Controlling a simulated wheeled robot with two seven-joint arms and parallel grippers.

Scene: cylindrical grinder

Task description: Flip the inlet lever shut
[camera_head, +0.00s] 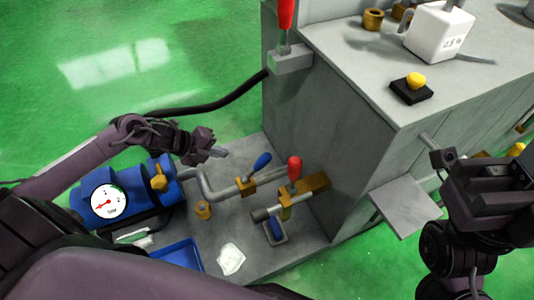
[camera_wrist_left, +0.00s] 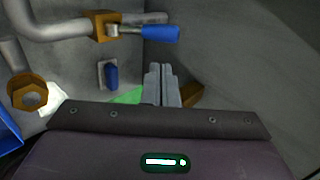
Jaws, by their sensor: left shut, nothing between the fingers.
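A blue-handled lever (camera_head: 262,162) sits on a brass valve (camera_head: 246,185) in the grey pipe from the blue pump. I take it for the inlet lever, though no label is readable. The blue handle (camera_wrist_left: 160,33) points right in the left wrist view, roughly along the pipe. My left gripper (camera_head: 218,153) is shut and empty, left of the handle in the head view. Its fingertips (camera_wrist_left: 161,68) appear below the handle in the wrist view, apart from it. My right gripper (camera_head: 490,190) is at the right edge; its fingers are not clear.
A red-handled lever (camera_head: 294,168) stands upright close to the right of the blue one. A second blue handle (camera_head: 276,228) is nearer the front. The blue pump (camera_head: 163,185) with a gauge (camera_head: 109,201) lies left. The grey machine cabinet (camera_head: 340,130) rises behind and right.

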